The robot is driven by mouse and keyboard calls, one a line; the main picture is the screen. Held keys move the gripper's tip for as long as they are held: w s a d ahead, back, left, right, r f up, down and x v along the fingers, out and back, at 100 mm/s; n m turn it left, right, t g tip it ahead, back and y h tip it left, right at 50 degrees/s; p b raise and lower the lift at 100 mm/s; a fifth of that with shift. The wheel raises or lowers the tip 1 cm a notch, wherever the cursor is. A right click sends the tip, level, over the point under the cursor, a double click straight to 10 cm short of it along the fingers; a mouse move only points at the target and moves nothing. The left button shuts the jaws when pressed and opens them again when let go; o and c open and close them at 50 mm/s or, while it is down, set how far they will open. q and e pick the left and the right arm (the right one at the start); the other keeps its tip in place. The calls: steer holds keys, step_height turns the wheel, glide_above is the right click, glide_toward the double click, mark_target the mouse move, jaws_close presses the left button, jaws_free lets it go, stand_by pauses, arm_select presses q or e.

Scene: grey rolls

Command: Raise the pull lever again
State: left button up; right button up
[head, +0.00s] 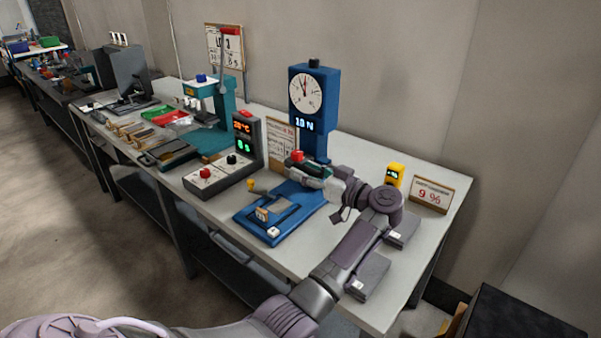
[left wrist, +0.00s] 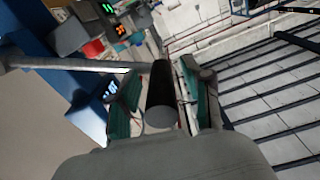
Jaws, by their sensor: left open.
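The pull lever belongs to the blue tester (head: 315,90) with a round dial and a "10 N" readout. In the left wrist view its thin grey bar (left wrist: 50,65) runs in from the left, and its black cylindrical grip (left wrist: 160,85) lies between the fingers. My left gripper (head: 308,168) is open, in front of the tester's column, with its teal fingers (left wrist: 160,98) on either side of the grip. I cannot tell whether they touch it. In the head view the gripper mostly hides the lever. My right gripper is out of view.
A control box (head: 245,140) with lit displays stands left of the tester, with a teal press (head: 222,100) beyond it. A small yellow device (head: 394,174) and a "9 %" sign (head: 432,194) stand at the right. Grey blocks (head: 368,275) lie near the table's front edge.

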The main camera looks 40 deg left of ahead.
arm_select(q)
steer(key=shift+d+r, duration=0.1)
steer(key=shift+d, duration=0.05)
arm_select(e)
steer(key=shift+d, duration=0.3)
arm_select(q)
steer(key=shift+c, duration=0.9)
jaws_close()
